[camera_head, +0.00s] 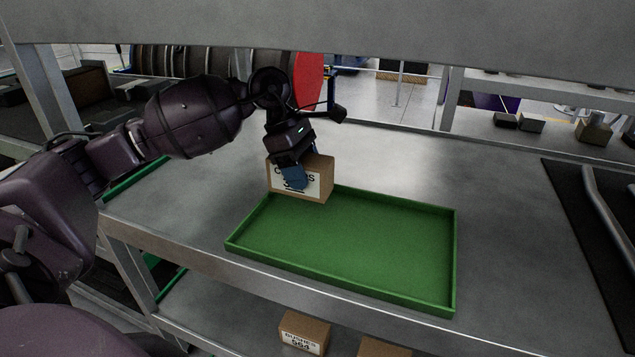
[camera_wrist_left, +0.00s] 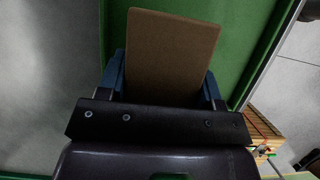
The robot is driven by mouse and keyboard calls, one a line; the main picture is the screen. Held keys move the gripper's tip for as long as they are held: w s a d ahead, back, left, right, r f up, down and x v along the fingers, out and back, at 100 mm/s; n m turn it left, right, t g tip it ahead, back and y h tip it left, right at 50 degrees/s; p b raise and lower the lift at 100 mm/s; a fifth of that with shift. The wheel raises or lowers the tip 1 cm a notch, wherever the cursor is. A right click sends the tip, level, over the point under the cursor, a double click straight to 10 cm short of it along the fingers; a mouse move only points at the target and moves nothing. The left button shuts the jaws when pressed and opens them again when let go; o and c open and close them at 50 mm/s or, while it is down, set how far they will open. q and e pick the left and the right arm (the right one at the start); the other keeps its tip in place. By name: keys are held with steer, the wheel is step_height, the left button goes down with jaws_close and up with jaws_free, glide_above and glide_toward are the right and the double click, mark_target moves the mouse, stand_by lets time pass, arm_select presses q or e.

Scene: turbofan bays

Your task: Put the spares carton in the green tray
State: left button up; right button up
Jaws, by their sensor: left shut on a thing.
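The brown spares carton (camera_head: 317,178) has a white label with dark lettering, partly covered by a blue finger. It is at the back left corner of the green tray (camera_head: 350,245) in the head view. My left gripper (camera_head: 295,177) is shut on it from above. In the left wrist view the carton (camera_wrist_left: 170,55) sits between the blue fingers of the left gripper (camera_wrist_left: 165,85), with the green tray (camera_wrist_left: 240,35) behind it. I cannot tell whether the carton touches the tray. The visible tray floor is empty. My right gripper is not in view.
The tray lies on a grey metal shelf (camera_head: 500,200) with posts and a beam above. A dark mat (camera_head: 590,215) with a metal tube is at the right. Cartons, one labelled (camera_head: 304,333), stand on the lower shelf. The shelf between tray and mat is clear.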

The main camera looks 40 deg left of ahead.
mark_target(305, 159)
arm_select(q)
steer(key=d, duration=0.2)
steer(key=shift+w+d, duration=0.35)
steer(key=shift+d, duration=0.05)
steer(key=shift+f+p, duration=0.6)
steer(key=shift+f, duration=1.15)
steer(key=shift+f, duration=0.2)
steer(key=o, duration=1.1)
steer(key=shift+b+v, duration=0.6)
steer(key=shift+v, duration=3.35)
steer(key=shift+d, duration=0.1)
